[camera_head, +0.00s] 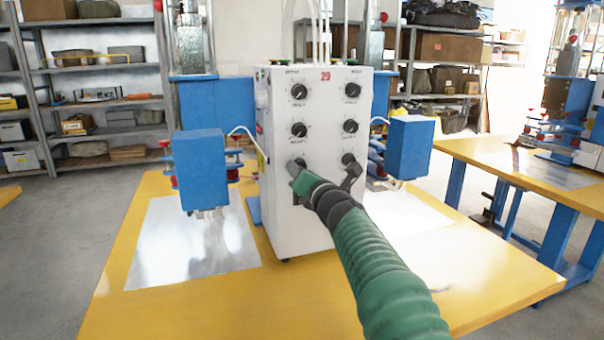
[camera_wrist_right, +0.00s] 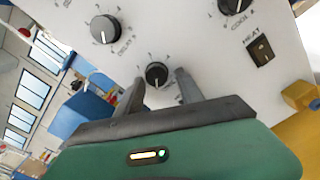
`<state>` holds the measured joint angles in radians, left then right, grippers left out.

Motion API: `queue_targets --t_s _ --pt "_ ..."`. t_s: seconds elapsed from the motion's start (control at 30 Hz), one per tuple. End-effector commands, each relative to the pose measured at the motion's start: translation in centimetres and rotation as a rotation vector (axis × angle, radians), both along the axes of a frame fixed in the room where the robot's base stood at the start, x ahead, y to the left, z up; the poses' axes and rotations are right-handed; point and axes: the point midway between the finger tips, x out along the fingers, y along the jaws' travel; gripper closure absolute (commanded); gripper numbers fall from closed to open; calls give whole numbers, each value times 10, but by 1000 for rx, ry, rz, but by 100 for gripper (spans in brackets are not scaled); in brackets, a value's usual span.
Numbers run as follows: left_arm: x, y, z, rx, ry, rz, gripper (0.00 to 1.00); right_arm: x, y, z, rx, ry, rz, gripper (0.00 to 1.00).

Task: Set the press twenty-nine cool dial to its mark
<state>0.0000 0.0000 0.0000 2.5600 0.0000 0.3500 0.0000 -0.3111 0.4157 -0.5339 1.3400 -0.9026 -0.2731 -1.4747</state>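The white control box (camera_head: 314,120) of press 29 stands on the yellow table, with black dials in two columns. My right gripper (camera_head: 296,167) reaches to the lower left dial. In the right wrist view its fingers (camera_wrist_right: 159,80) are open on either side of this dial (camera_wrist_right: 157,73), with gaps showing. The dial's label cannot be read; its pointer and mark are hard to make out. A dial labelled COOL (camera_wrist_right: 235,5) is to its right on the panel, above a HEAT switch (camera_wrist_right: 262,50). A DELAY dial (camera_wrist_right: 104,29) is above it. My left gripper is not in view.
Blue press heads (camera_head: 201,168) and (camera_head: 408,147) flank the box over metal plates. The yellow table (camera_head: 300,300) has bare room in front. Shelves (camera_head: 100,100) stand behind. Another yellow table (camera_head: 530,170) is at the right.

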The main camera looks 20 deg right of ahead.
Motion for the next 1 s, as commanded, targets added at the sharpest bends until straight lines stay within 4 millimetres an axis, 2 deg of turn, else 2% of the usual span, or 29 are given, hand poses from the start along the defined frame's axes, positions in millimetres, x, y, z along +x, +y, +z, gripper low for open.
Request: queue_targets --t_s 0.3,0.43,0.57,0.8,1.0 --pt "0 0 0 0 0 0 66 -1 0 3 1 -5 2 49" --pt "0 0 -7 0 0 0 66 -12 1 2 3 -7 2 49" --pt "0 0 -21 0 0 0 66 -42 0 0 5 -9 3 49" --pt "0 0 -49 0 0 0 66 -111 -3 -2 7 -9 5 49" --pt "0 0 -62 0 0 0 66 -154 -6 0 5 -6 2 49"
